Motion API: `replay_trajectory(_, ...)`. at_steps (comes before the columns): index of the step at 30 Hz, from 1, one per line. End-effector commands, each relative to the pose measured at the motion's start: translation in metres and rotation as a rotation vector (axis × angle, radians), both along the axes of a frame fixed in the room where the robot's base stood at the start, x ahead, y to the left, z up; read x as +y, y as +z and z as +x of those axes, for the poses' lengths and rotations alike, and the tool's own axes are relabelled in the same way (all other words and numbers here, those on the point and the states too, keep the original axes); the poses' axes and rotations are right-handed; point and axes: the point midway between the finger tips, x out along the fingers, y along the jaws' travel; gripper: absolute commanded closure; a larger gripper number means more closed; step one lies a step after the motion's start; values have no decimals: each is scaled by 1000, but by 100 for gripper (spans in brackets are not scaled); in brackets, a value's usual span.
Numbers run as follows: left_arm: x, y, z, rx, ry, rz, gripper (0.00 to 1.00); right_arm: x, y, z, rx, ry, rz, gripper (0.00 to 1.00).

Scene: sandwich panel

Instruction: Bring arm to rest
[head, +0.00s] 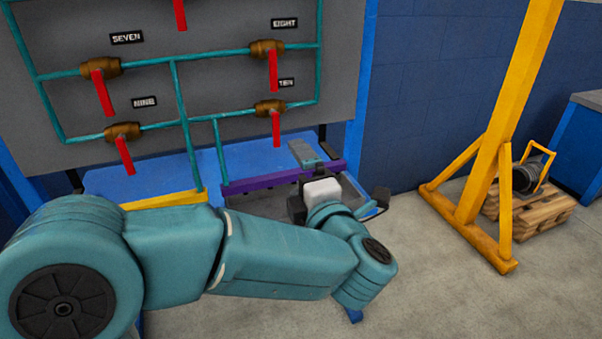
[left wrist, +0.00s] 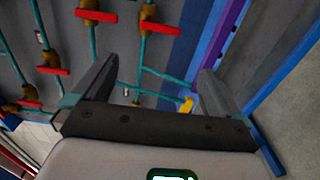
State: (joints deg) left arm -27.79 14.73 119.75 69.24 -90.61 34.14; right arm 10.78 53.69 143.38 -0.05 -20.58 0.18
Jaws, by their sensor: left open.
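My left arm (head: 285,255) is teal and reaches across the lower part of the head view from the left. My left gripper (head: 305,155) is at its far end, in front of the blue bench and below the valve panel. In the left wrist view the two dark fingers (left wrist: 158,66) stand wide apart with nothing between them. Parts of the gripper are hidden behind its pale body in the head view. My right gripper is in neither view.
A grey panel (head: 220,90) carries teal pipes and valves with red handles. A blue bench (head: 150,178) has a purple bar (head: 240,184) and a yellow bar (head: 165,200) at its front. A yellow stand (head: 497,150) and a wooden pallet (head: 530,212) are at right, with clear floor before them.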

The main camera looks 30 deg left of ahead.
Motion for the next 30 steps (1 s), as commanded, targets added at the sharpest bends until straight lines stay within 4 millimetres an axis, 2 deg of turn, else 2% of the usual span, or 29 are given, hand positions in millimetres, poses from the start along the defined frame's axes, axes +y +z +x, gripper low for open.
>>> replay_trajectory(12, 0, -3, 2, 9, -8, 8, 0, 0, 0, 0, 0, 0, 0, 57)
replay_trajectory(14, -2, -13, 10, 44, -38, 33, 0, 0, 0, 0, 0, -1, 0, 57)
replay_trajectory(16, -8, -38, 27, 128, -114, 94, 0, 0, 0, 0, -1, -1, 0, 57)
replay_trajectory(17, -12, -55, 35, 181, -162, 128, 0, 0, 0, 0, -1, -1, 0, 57)
replay_trajectory(20, -27, -128, 60, 402, -363, 251, 0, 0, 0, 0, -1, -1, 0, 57)
replay_trajectory(21, -34, -161, 64, 498, -452, 295, 0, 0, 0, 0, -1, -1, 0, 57)
replay_trajectory(23, -44, -211, 63, 638, -586, 350, 0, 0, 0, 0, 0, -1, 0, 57)
replay_trajectory(24, -50, -244, 58, 729, -678, 379, 0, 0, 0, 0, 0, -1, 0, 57)
replay_trajectory(26, -60, -292, 43, 860, -818, 412, 0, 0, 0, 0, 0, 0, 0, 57)
replay_trajectory(27, -66, -323, 29, 942, -913, 428, 0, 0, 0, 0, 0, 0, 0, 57)
replay_trajectory(30, -80, -386, -13, 1116, -1146, 448, 0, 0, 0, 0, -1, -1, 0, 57)
